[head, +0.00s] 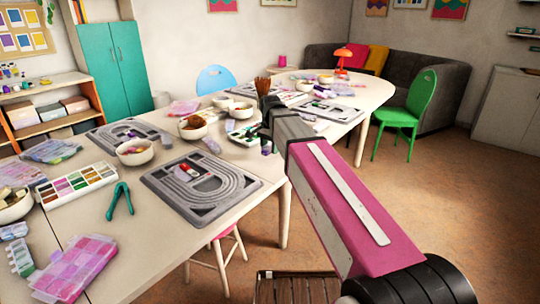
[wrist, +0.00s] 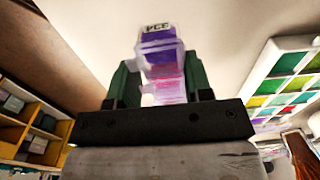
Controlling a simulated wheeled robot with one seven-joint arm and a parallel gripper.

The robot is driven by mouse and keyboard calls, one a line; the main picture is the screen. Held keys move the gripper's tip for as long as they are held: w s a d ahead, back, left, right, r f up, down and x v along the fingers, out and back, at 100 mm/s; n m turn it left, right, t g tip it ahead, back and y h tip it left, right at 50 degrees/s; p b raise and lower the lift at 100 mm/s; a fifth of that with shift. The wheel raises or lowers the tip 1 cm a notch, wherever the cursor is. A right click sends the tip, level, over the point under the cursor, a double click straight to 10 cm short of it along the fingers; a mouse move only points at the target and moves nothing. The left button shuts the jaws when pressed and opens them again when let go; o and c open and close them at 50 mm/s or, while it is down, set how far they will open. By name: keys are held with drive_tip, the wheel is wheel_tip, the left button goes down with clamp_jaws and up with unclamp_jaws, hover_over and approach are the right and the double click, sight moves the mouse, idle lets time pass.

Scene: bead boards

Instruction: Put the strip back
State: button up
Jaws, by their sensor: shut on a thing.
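My gripper (wrist: 160,80) is shut on a narrow see-through strip (wrist: 162,50) with purple and pink sections. The strip sticks out beyond the dark green fingers in the wrist view, and its end carries a small dark marking too blurred to read. In the head view my gripper (head: 268,128) is over the table's near right side, beyond a grey bead board, and largely hidden by my arm. A small purple bit shows below it; I cannot tell whether it is the strip. The strip's place of origin cannot be told.
Grey bead boards (head: 200,182) lie on the white table (head: 130,250). A bead bowl (head: 135,159), a palette (head: 77,190), green pliers (head: 118,201) and a pink-purple bead box (head: 75,268) stand around. A green chair (head: 410,115) is at the right. The near right floor is fairly clear.

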sight(270, 154)
drive_tip(key=shift+f, duration=1.75)
drive_tip(key=shift+f, duration=0.1)
drive_tip(key=o, duration=0.9)
wheel_tip(270, 154, up, 12)
drive_tip(key=shift+s+r, duration=0.1)
drive_tip(key=shift+r, duration=0.05)
